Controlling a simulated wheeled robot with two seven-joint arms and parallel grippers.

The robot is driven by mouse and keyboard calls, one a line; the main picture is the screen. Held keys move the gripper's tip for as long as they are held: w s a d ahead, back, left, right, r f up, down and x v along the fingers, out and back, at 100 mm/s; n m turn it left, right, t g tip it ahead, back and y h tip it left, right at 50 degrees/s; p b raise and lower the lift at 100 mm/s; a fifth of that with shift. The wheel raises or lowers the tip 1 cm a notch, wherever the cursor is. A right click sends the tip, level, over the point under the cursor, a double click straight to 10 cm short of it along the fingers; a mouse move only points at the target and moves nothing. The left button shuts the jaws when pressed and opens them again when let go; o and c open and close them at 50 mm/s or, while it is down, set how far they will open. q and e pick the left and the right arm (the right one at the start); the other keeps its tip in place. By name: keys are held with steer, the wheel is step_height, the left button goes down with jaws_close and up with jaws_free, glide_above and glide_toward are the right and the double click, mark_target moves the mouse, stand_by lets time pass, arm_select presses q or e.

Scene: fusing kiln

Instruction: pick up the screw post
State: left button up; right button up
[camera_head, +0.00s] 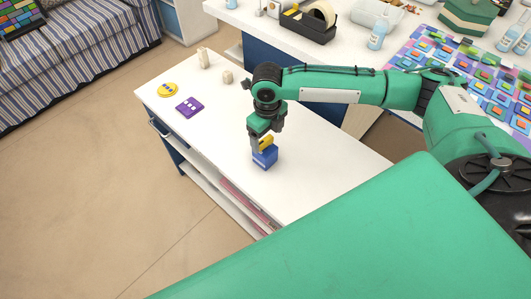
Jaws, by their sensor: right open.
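My right gripper (259,143) points down over the middle of the white cabinet top. It is open, with its fingers at a small yellow piece (266,144) that shows just above a small blue block (265,158). The fingers partly hide the yellow piece, and I cannot tell whether they touch it. I cannot tell for sure which piece is the screw post. My left gripper is out of view.
The white cabinet top (315,172) also carries a purple plate (189,107), a yellow disc (167,90) and two cream pieces, one taller (203,58) and one shorter (227,77). A tape dispenser (310,22) stands on the counter behind. The cabinet's front part is clear.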

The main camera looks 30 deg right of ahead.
mark_target(265, 148)
steer(key=shift+f, duration=0.65)
steer(key=shift+a+f, duration=0.1)
steer(key=shift+f, duration=0.55)
steer(key=f, duration=0.3)
steer(key=shift+w+a+f+p, duration=0.15)
steer(key=shift+w+f+p, duration=0.05)
steer(key=shift+f+p, duration=0.15)
steer(key=shift+f, duration=0.35)
steer(key=shift+c, duration=0.9)
steer(key=c, duration=1)
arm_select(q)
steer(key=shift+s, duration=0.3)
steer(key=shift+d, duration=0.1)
